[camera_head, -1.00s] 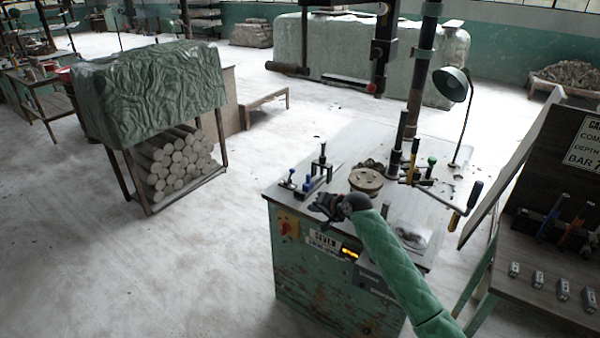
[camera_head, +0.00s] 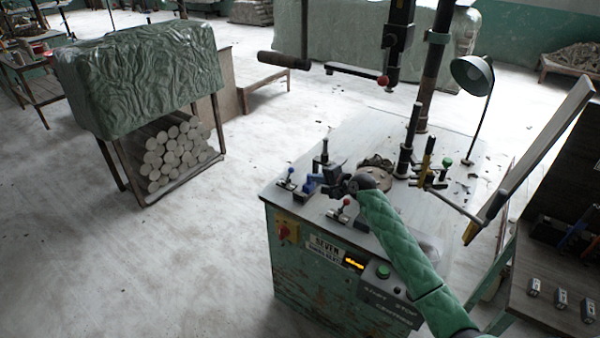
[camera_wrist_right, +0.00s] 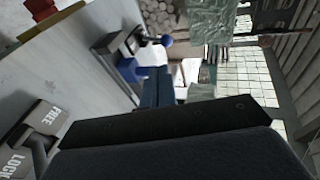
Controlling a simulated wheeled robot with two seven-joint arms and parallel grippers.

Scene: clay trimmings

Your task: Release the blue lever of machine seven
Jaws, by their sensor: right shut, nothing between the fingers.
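Machine seven (camera_head: 300,262) is a worn green cabinet with a grey top and a "SEVEN" plate. Its blue-knobbed lever (camera_head: 289,173) stands at the left of the top; the blue knob (camera_wrist_right: 167,41) also shows in the right wrist view, beside a grey block. My right gripper (camera_head: 334,187) is shut and empty over the top, to the right of the blue lever and apart from it. A blue clamp part (camera_head: 313,182) lies between them. My left gripper is not in view.
A red-knobbed lever (camera_head: 345,203) stands just in front of my gripper; a FREE/LOCK plate (camera_wrist_right: 38,135) shows in the wrist view. A dark post (camera_head: 324,152), a round fixture (camera_head: 376,168) and a lamp (camera_head: 474,75) stand farther back. Open floor lies left of the machine.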

